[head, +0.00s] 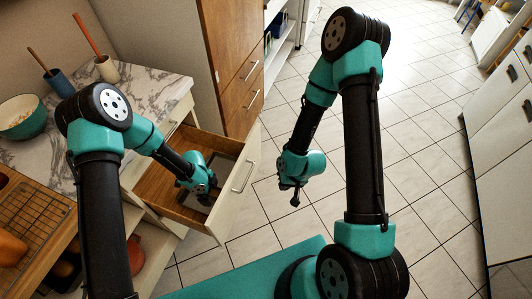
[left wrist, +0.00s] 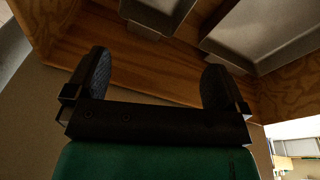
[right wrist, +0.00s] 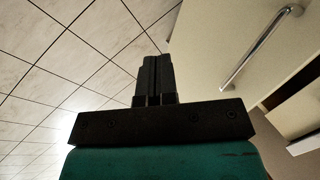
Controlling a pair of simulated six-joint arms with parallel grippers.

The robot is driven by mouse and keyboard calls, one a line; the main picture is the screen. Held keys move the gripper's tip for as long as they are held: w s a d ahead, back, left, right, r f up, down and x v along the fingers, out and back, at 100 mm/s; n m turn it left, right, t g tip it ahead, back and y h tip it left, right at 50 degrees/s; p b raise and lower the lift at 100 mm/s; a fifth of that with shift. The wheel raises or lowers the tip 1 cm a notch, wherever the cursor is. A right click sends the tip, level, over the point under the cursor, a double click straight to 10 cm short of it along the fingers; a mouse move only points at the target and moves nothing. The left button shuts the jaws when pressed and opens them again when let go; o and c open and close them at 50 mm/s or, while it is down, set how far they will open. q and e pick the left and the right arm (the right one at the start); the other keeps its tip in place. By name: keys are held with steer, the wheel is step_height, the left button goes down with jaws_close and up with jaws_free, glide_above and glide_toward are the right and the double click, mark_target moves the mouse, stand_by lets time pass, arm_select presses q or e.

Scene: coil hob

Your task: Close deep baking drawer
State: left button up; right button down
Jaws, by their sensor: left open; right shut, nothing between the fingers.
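The deep baking drawer (head: 224,214) stands pulled out of the cabinet, with a pale front and a wooden inside. Its bar handle (head: 244,177) faces the open floor and also shows in the right wrist view (right wrist: 262,48). My left gripper (head: 203,195) is open over the drawer. The left wrist view shows its spread fingers (left wrist: 155,85) before wooden walls and grey tins (left wrist: 268,35). Nothing shows between the fingers. My right gripper (head: 294,196) is shut and empty, out in front of the drawer front and apart from the handle.
A marble counter (head: 150,85) above the drawer carries a green bowl (head: 22,117), a blue cup (head: 60,83) with a utensil and a wooden board with a rack (head: 38,215). A wooden cabinet (head: 235,60) stands behind. Tiled floor (head: 430,130) lies free to the right.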

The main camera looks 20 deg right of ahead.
arm_select(q)
steer(key=s+a+r+n+t+h, duration=0.1)
steer(key=s+a+r+n, duration=0.2)
steer(key=s+a+n, duration=0.4)
steer(key=s+a+r+n+t+h, duration=0.1)
steer(key=s+a+r+n, duration=0.3)
steer(key=n, duration=1.4)
steer(key=s+a, duration=0.3)
steer(key=a, duration=0.4)
steer(key=shift+h, duration=0.3)
arm_select(e)
steer(key=w+d+r+m+t+y, duration=0.2)
steer(key=w+d+r+m+t, duration=0.1)
steer(key=w+r, duration=0.4)
steer(key=w+m+t, duration=0.1)
steer(key=w+m, duration=0.1)
steer(key=shift+w+d+r+y, duration=0.15)
steer(key=shift+w+r+y, duration=0.15)
steer(key=shift+w+y, duration=0.1)
arm_select(q)
steer(key=shift+s+a, duration=0.1)
arm_select(e)
glide_toward(250, 154)
steer(key=x, duration=0.5)
steer(key=shift+s+f, duration=0.2)
steer(key=shift+f, duration=0.2)
steer(key=shift+w+a, duration=0.45)
